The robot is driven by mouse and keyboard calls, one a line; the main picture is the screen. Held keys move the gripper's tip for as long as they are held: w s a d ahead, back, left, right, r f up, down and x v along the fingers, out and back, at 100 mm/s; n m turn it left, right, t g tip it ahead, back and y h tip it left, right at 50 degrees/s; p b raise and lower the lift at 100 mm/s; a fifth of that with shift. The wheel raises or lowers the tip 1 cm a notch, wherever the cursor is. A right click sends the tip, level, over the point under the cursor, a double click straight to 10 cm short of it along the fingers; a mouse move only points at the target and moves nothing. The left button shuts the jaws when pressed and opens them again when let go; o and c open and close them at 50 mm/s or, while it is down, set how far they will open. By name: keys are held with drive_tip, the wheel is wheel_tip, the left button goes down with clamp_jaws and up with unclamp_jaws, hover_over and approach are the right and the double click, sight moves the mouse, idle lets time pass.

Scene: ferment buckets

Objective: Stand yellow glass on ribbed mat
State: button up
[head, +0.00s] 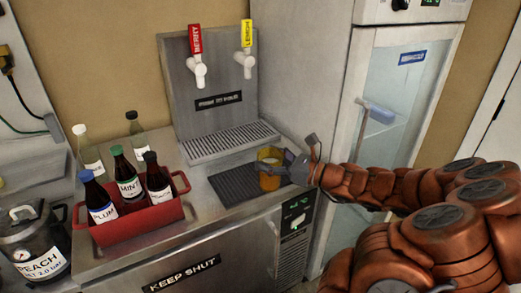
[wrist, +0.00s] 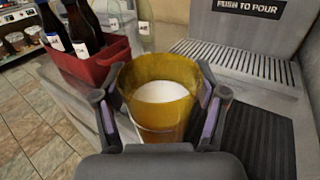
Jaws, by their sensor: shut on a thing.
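The yellow glass (head: 268,181) is see-through amber and upright, at the right end of the dark ribbed mat (head: 232,185) in the head view. My gripper (head: 283,170) is shut on it from the right. In the wrist view the glass (wrist: 160,112) sits between my two fingers (wrist: 165,100), with a white surface showing inside. There the ribbed mat (wrist: 258,142) shows to the right of the glass. The glass's base is hidden, and I cannot tell whether it touches the mat or hangs above it.
A red caddy (head: 140,221) of bottles stands left. A glass-door fridge (head: 400,100) stands right.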

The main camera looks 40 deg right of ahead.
drive_tip(key=w+d+f+p, duration=0.1)
drive_tip(key=w+d+f, duration=0.1)
drive_tip(key=w, duration=0.3)
drive_tip(key=w+d+f+p, duration=0.2)
drive_tip(key=w, duration=0.3)
drive_tip(key=shift+w+d+f, duration=0.15)
drive_tip(key=shift+f, duration=0.1)
drive_tip(key=shift+f, duration=0.1)
idle(0.4)
drive_tip(key=o, duration=1.8)
drive_tip(key=b+v, duration=0.1)
drive_tip(key=v, duration=1.1)
drive_tip(key=shift+b, duration=0.4)
